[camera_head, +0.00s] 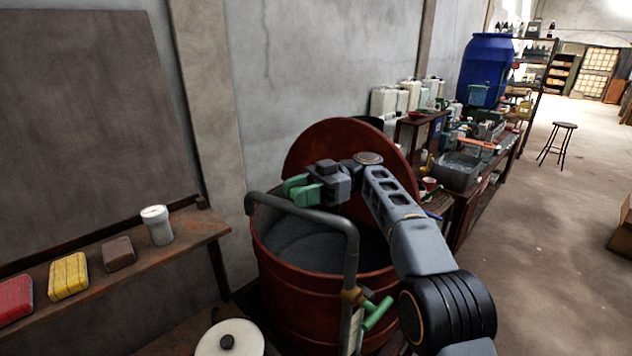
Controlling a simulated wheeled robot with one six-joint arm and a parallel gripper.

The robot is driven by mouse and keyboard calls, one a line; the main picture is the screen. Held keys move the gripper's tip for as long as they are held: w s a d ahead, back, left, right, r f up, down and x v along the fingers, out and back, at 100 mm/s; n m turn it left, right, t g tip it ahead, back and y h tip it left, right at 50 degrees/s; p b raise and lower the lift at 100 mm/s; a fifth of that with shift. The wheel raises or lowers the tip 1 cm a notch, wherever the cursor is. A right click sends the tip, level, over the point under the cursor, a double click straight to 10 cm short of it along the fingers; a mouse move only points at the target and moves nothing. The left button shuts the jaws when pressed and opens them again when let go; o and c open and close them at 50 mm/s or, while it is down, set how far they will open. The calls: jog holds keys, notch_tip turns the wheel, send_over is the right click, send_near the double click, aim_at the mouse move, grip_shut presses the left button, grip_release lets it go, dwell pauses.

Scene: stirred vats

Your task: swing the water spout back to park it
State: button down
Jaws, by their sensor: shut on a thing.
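The water spout (349,255) is a dark grey pipe. It rises from a brass valve with a green lever (377,314) at the vat's front right, then bends and runs left across the vat's mouth. Its down-turned tip shows near the left rim. The red vat (305,301) holds dark grey contents, and its round red lid (318,145) stands upright behind. My gripper (298,190), with green fingers, reaches over the vat from the right and is shut on the spout's horizontal run. The exact contact between fingers and pipe is partly hidden.
A wall shelf (190,236) at left holds a white jar (157,225) and red, yellow and brown blocks. A white round lid (229,340) lies at the front. A cluttered bench and a blue barrel (485,68) stand behind right.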

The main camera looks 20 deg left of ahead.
jog(key=shift+r, duration=0.15)
jog(key=c, duration=1.1)
grip_release()
jog(key=shift+o, duration=1.3)
jog(key=shift+s+a, duration=0.2)
jog(key=shift+o, duration=0.7)
jog(key=shift+w+d, duration=0.15)
